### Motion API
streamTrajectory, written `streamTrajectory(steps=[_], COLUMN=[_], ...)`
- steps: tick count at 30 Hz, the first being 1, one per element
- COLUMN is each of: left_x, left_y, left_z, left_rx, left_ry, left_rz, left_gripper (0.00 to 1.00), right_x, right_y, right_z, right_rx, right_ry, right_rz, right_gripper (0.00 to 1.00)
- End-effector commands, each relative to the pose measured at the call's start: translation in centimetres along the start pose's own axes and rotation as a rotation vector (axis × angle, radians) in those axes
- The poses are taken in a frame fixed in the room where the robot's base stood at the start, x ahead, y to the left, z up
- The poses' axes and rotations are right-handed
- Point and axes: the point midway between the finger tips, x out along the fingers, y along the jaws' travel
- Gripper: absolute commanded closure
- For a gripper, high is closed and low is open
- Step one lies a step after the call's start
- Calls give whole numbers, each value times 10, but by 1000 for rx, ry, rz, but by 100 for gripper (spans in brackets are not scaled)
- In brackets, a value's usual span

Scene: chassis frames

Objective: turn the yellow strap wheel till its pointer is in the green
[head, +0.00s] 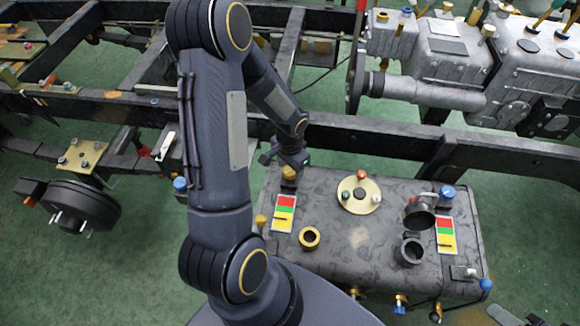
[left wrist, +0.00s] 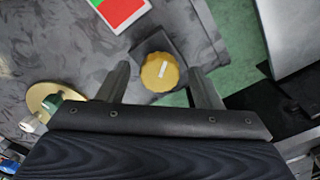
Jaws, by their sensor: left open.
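The yellow strap wheel (head: 289,174) sits at the back left edge of the dark grey tank (head: 345,262). In the left wrist view the wheel (left wrist: 156,82) is round and ribbed, with a white mark on top, on a dark strap. My left gripper (head: 290,160) is open just above it. In the left wrist view the open fingers (left wrist: 160,68) appear on either side of the wheel, and I cannot tell whether they touch it. The gauge card (head: 283,213) nearby has red, green and yellow bands. Its dark pointer appears in the yellow. My right gripper is out of view.
A brass round plate (head: 358,195) with coloured fittings, a brass ring (head: 309,237) and a dark filler neck (head: 409,252) stand on the tank. A second gauge card (head: 446,235) is at the right. A dark chassis rail (head: 370,134) runs behind the tank.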

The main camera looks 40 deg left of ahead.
Motion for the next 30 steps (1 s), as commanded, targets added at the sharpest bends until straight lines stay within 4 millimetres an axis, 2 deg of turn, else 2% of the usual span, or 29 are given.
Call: streamTrajectory(steps=[7, 15, 21, 30], left_x=[-8, -53, -75, -78], left_y=[0, 0, 0, 0], left_z=[-1, -1, 0, 0], left_rx=[0, -1, -1, 0], left_ry=[3, 5, 2, 0], left_rz=[-1, -2, -1, 0], left_gripper=[41, 41, 41, 41], right_x=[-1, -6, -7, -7], right_y=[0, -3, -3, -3], right_z=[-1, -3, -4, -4], right_rx=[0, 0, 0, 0], right_ry=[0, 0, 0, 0], right_rz=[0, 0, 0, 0], right_gripper=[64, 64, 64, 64])
